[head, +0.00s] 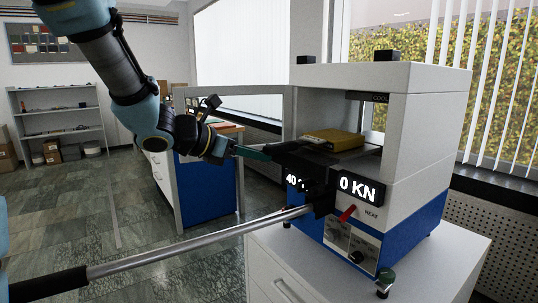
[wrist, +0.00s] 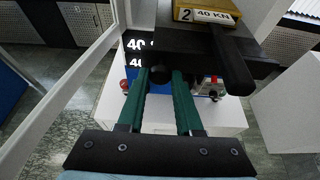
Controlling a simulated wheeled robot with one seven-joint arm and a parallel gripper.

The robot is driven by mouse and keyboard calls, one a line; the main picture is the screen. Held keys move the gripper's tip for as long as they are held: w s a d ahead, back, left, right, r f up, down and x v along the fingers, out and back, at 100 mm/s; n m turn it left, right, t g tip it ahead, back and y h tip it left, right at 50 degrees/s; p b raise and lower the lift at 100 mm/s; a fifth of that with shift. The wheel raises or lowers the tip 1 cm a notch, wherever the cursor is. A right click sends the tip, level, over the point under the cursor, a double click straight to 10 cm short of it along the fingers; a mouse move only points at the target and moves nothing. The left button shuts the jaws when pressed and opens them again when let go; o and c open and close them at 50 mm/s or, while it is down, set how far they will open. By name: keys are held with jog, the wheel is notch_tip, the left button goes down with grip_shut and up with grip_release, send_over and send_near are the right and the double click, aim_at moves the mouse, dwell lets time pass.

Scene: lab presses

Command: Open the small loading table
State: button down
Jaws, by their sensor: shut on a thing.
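The small loading table (head: 318,157) is a dark plate at the open front of the white and blue press (head: 415,150). Its front part sticks out over the displays, and a yellow block (head: 333,139) rests on it. My gripper (head: 263,153) reaches it from the left. In the wrist view, my gripper's green fingers (wrist: 160,74) are shut on a dark round knob at the near edge of the loading table (wrist: 205,52). The fingers partly hide the knob. The yellow block (wrist: 205,13) is marked 2 and 40 KN.
The press stands on a white cabinet (head: 275,262). A long metal lever (head: 190,237) crosses in front, below my arm. A framed door (head: 180,165) stands open at the left of the press.

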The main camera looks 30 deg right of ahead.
jog(key=shift+a, duration=0.35)
jog(key=c, duration=0.6)
grip_release()
jog(key=shift+a, duration=0.1)
jog(key=b+v, duration=0.1)
jog(key=v, duration=0.9)
jog(key=shift+a+r, duration=0.15)
jog(key=shift+a, duration=0.2)
